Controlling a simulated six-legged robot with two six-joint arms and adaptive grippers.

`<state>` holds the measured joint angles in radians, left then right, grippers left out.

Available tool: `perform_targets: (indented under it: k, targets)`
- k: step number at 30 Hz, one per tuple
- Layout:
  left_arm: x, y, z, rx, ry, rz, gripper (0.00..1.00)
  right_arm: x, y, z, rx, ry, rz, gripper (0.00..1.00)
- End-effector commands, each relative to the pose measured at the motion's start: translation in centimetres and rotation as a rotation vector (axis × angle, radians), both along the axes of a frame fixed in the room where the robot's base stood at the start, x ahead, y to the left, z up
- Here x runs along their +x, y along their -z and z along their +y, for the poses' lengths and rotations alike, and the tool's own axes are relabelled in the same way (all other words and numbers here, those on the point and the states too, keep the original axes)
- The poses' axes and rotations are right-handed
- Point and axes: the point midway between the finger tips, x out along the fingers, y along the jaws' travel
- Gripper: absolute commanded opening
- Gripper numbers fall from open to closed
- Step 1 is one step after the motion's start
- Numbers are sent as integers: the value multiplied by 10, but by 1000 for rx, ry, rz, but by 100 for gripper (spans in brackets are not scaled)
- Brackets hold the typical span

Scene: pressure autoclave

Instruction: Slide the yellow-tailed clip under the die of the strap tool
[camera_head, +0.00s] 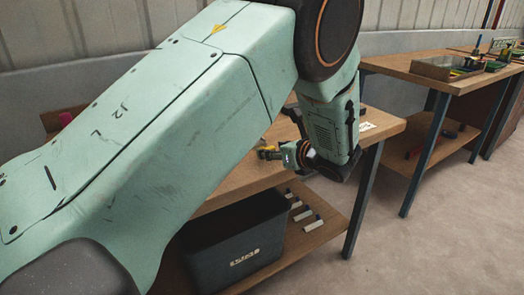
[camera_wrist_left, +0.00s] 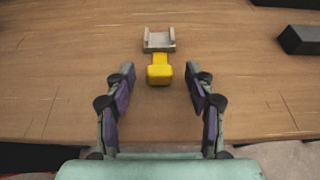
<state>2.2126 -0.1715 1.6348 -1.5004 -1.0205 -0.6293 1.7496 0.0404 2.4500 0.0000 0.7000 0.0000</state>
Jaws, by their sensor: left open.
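The clip shows in the wrist view as a grey metal U-shaped piece (camera_wrist_left: 159,40) with a yellow tail (camera_wrist_left: 159,74) pointing toward me. It lies flat on the wooden bench top (camera_wrist_left: 60,60). My left gripper (camera_wrist_left: 160,80) is open, with one finger on each side of the yellow tail and clear gaps to it. In the head view the left gripper (camera_head: 297,154) is small and partly hidden by my arm, over the near bench. I cannot make out the strap tool or its die for certain. My right gripper is not in view.
A second bench (camera_head: 425,70) with trays stands at the right.

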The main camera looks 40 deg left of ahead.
Motion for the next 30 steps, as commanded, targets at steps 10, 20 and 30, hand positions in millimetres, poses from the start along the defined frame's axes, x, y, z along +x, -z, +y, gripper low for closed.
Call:
perform_targets:
  k: [10, 20, 30]
  targets:
    - [0, 6, 8, 0, 1, 0, 55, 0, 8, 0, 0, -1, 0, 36]
    - [-2, 5, 7, 0, 1, -1, 34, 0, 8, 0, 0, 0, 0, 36]
    - [-1, 5, 7, 0, 1, 0, 5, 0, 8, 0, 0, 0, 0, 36]
